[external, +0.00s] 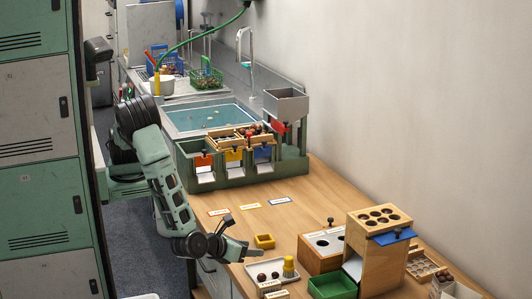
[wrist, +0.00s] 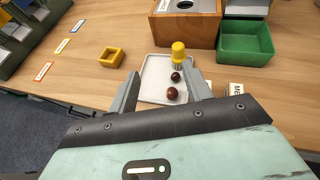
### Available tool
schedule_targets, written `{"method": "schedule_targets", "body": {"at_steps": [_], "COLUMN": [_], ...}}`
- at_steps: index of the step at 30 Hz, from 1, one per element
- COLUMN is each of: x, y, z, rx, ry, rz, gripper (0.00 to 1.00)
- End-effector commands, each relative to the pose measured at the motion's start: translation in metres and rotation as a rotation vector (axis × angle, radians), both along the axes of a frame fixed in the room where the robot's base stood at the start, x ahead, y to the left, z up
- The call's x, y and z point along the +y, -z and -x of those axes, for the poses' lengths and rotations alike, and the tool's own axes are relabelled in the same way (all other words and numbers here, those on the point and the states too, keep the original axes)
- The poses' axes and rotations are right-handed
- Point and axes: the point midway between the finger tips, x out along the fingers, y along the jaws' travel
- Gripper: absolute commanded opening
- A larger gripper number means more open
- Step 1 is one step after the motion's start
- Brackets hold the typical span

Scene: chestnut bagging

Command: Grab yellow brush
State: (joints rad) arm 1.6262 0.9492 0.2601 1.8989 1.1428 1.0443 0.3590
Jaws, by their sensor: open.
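The yellow brush (wrist: 178,54) stands upright on a pale tray (wrist: 153,70), near its far right part. It has a yellow top and a greyish lower end. It also shows in the external view (external: 288,266) near the front of the counter. My gripper (wrist: 165,82) is open and empty, with its fingers spread over the near part of the tray. The brush is ahead of the fingertips, toward the right finger, and apart from them. Two brown chestnuts (wrist: 173,92) lie on the tray between the fingers and the brush.
A wooden box with round holes (wrist: 184,26) and a green bin (wrist: 246,40) stand just behind the tray. Label cards (wrist: 62,46) lie farther left, with bare counter between.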

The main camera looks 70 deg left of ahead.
Motion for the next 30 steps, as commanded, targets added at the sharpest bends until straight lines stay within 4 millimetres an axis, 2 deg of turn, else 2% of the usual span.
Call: {"method": "schedule_targets", "body": {"at_steps": [1, 3, 7, 21, 25, 30], "x": [-0.011, -0.02, -0.024, -0.005, -0.003, -0.002], "y": [0.008, 0.013, 0.017, 0.051, 0.058, 0.061], "z": [0.012, 0.022, 0.022, -0.062, -0.077, -0.084], "rx": [-0.009, -0.018, -0.024, -0.021, -0.021, -0.021], "ry": [0.049, 0.091, 0.117, 0.113, 0.113, 0.115], "rz": [-0.017, -0.032, -0.042, -0.042, -0.039, -0.04], "gripper": [0.49, 0.49, 0.49, 0.49, 0.49, 0.49]}}
